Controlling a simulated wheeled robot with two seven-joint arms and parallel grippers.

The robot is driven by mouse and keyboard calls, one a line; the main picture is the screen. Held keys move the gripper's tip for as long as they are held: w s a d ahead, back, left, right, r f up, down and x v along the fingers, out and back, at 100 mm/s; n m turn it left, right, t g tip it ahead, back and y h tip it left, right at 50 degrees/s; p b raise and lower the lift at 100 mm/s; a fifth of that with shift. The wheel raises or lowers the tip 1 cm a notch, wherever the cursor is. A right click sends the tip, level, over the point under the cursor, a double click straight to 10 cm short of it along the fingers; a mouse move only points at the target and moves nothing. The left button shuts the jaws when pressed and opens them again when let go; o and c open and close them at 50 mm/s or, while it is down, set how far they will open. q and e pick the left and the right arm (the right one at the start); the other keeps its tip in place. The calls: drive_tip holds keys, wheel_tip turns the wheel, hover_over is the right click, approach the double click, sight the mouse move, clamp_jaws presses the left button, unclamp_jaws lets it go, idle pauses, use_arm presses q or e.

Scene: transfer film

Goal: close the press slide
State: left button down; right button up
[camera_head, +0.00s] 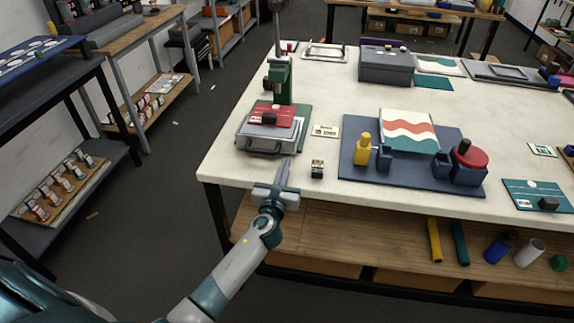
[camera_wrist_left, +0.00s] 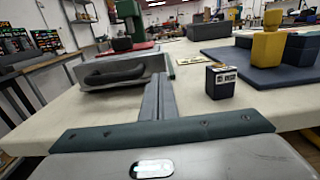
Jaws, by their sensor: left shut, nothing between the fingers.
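The press is a green column (camera_head: 279,80) on a green base at the table's left end. Its grey slide (camera_head: 268,140), with a front handle, stands at the near side of the base, and a red plate with a dark block (camera_head: 268,119) shows above it. In the left wrist view the slide (camera_wrist_left: 122,72) and its dark handle (camera_wrist_left: 113,75) are ahead and slightly left. My left gripper (camera_head: 283,172) is shut and empty at the table's front edge, just short of the slide, not visibly touching it. My right gripper is not in view.
A small dark block with a label (camera_head: 317,169) stands close to the right of my left gripper. The tabletop is clear left of the slide.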

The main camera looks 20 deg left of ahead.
use_arm(q)
drive_tip(key=shift+s+f, duration=0.25)
drive_tip(key=shift+s, duration=0.4)
drive_tip(key=b+v, duration=0.1)
drive_tip(key=v, duration=0.6)
drive_tip(key=shift+d+r, duration=0.15)
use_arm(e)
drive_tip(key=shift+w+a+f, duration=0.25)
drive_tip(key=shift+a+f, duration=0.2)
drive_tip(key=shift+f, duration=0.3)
use_arm(q)
drive_tip(key=shift+s, duration=0.1)
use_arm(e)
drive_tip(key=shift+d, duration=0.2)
